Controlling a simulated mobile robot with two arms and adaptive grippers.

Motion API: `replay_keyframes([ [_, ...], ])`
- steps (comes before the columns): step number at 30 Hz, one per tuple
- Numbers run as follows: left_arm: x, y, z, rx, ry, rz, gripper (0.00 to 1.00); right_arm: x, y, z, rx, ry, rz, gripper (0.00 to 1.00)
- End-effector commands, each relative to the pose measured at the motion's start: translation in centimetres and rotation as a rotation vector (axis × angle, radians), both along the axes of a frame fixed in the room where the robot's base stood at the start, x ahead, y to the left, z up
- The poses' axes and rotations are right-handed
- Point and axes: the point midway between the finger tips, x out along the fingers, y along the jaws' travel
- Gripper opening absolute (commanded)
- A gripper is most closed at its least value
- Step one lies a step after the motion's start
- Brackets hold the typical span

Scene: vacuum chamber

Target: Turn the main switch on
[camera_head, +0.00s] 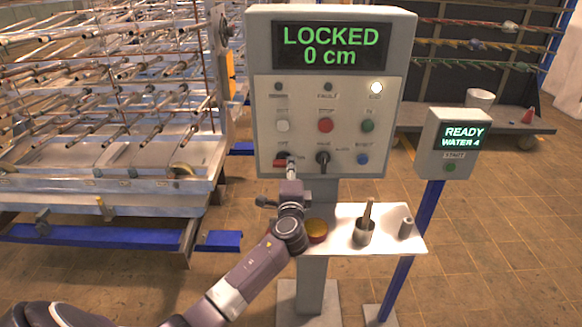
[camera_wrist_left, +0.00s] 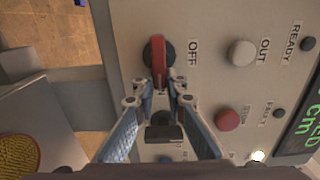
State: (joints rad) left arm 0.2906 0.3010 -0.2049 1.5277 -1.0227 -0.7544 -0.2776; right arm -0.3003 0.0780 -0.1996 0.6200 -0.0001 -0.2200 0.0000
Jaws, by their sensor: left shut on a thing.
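The main switch (camera_head: 279,162) is a red handle on a dark round base at the lower left of the grey control panel (camera_head: 265,110). In the left wrist view the red handle (camera_wrist_left: 158,58) lies upright in the picture, level on the panel in the head view. An "OFF" label is beside it; another label, ending in "N", is partly hidden at the handle's gripped end. My left gripper (camera_head: 291,168) is shut on that end, with a fingertip on each side in the wrist view (camera_wrist_left: 162,88). My right gripper is not in view.
The panel display (camera_head: 331,47) reads "LOCKED 0 cm". A black selector knob (camera_head: 322,158) is close right of the gripper. A smaller panel (camera_head: 455,140) stands right.

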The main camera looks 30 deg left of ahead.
Motion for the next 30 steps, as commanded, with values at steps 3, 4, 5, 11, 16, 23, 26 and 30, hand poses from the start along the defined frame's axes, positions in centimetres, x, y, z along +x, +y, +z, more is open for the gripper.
replay_keyframes([
  [3,0.0,-0.1,-0.2,0.007,0.008,-0.002,0.0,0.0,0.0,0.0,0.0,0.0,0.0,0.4],
  [4,0.0,-0.1,-0.2,0.008,0.008,-0.002,0.0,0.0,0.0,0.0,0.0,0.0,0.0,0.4],
  [5,0.0,-0.1,-0.2,0.008,0.008,-0.002,0.0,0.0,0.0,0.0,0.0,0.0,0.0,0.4],
  [11,0.0,-0.1,-0.3,0.008,0.008,-0.002,0.0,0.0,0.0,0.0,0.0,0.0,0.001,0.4],
  [16,0.0,-0.1,-0.2,0.007,0.008,-0.002,0.25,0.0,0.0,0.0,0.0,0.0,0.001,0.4],
  [23,0.0,0.0,-0.1,0.006,0.005,-0.001,0.29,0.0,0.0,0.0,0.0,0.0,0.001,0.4],
  [26,-0.1,-0.1,-0.1,0.006,0.005,-0.001,0.29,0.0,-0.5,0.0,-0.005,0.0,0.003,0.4],
  [30,-1.0,-0.7,-0.2,0.006,0.006,-0.003,0.29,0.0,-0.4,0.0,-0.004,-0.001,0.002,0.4],
])
